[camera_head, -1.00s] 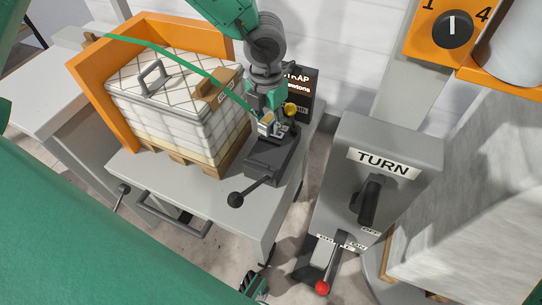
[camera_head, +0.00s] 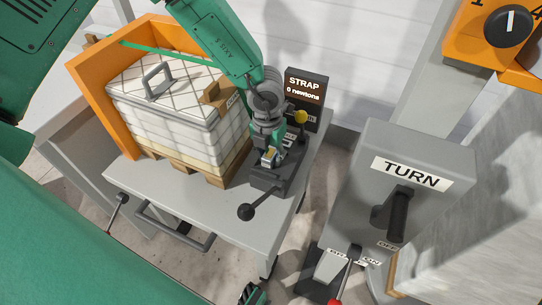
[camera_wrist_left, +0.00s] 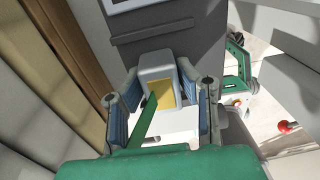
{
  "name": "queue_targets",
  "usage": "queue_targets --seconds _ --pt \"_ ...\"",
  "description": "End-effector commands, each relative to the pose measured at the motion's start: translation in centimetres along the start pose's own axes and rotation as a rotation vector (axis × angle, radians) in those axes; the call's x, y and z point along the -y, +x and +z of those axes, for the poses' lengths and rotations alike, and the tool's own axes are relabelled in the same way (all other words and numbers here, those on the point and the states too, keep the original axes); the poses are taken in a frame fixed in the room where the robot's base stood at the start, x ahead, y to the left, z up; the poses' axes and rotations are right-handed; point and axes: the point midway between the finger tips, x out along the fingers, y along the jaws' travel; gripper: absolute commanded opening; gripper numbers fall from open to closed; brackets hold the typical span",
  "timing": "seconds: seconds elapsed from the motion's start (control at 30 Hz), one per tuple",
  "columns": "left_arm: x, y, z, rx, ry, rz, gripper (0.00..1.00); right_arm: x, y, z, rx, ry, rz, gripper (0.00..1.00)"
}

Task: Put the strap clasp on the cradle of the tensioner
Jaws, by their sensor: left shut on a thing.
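My left gripper (camera_head: 268,160) is at the tensioner (camera_head: 272,182), a dark grey unit at the table's right end. It is shut on the strap clasp, a grey block with a yellow face (camera_wrist_left: 160,94) between the fingers in the left wrist view. The clasp is low at the tensioner. The cradle is mostly hidden by the gripper, so I cannot tell whether the clasp touches it. The green strap (camera_head: 165,50) runs over the quilted stack, then behind my arm. A small green and dark part, perhaps my right gripper (camera_head: 252,293), shows at the bottom edge, its jaws unclear.
The quilted stack (camera_head: 165,110) sits on a wooden pallet against an orange frame (camera_head: 92,100). The display (camera_head: 305,88) reads STRAP, 0 newtons. A black-balled lever (camera_head: 245,212) juts from the tensioner. A grey TURN box (camera_head: 410,150) stands right, beyond a gap.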

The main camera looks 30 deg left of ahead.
Motion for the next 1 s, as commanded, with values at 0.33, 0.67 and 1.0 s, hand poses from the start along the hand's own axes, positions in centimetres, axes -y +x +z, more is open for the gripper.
queue_targets --seconds 0.33,0.67,1.0 --pt "0.35 0.61 0.05 -0.002 0.0 0.02 0.0 -0.03 0.11 0.0 0.0 0.001 0.0 0.4" --pt "0.05 0.99 -0.09 -0.006 0.0 0.013 0.47 -0.03 0.16 0.0 0.0 0.001 0.0 0.4" --pt "-0.32 1.03 -0.18 -0.009 -0.001 0.023 0.47 -0.01 0.15 0.0 0.0 0.0 0.0 0.4"
